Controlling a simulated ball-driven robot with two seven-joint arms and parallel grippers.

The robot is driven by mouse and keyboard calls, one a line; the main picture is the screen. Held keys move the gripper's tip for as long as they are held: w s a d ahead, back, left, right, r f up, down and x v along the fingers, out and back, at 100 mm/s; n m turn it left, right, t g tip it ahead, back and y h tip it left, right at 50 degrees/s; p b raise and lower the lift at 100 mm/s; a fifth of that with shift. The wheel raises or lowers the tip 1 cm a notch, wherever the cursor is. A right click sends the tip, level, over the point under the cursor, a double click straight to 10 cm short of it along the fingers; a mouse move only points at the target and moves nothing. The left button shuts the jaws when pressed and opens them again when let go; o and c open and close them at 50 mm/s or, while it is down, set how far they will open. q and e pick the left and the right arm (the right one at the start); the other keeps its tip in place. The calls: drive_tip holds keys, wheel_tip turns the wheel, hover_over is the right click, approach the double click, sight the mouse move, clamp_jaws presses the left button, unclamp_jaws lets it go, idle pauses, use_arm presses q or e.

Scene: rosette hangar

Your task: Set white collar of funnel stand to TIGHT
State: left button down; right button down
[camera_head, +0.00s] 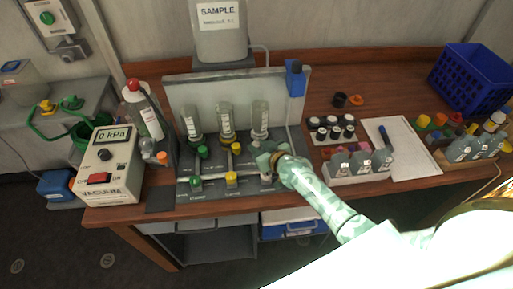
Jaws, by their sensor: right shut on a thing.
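The funnel stand (240,100) stands on the wooden bench with three clear funnels in a row. A green knob (202,152) and a yellow knob (236,148) show under the left and middle funnels. My right gripper (266,160) is at the matching place under the right-hand funnel (260,118), shut on what appears to be the white collar. The jaws hide the collar, so its setting cannot be read. A pale part (266,178) shows just below the jaws. My left gripper is out of view.
A vacuum box (108,165) reading 0 kPa and a red-capped bottle (143,112) stand left of the stand. A vial rack (332,128), small bottles (362,163), a white sheet (407,145) and a blue crate (470,78) lie right.

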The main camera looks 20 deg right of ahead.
drive_tip(key=d+n+y+b, duration=0.1)
drive_tip(key=y+b, duration=0.1)
drive_tip(key=shift+d+n+b, duration=0.15)
drive_tip(key=shift+n+b, duration=0.25)
drive_tip(key=shift+s+d+r+g, duration=0.1)
drive_tip(key=shift+s+g, duration=0.05)
drive_tip(key=shift+g, duration=0.15)
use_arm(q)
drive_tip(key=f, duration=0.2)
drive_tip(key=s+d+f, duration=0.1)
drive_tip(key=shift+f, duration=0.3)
use_arm(e)
drive_tip(key=shift+r, duration=0.1)
drive_tip(key=c, duration=1.1)
unclamp_jaws()
drive_tip(key=shift+c, duration=0.2)
drive_tip(key=shift+s, duration=0.2)
use_arm(q)
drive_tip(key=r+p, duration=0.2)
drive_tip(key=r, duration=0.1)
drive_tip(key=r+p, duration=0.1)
drive_tip(key=p, duration=0.1)
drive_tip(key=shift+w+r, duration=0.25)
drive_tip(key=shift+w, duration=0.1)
use_arm(e)
drive_tip(key=v, duration=1.6)
drive_tip(key=shift+d, duration=0.15)
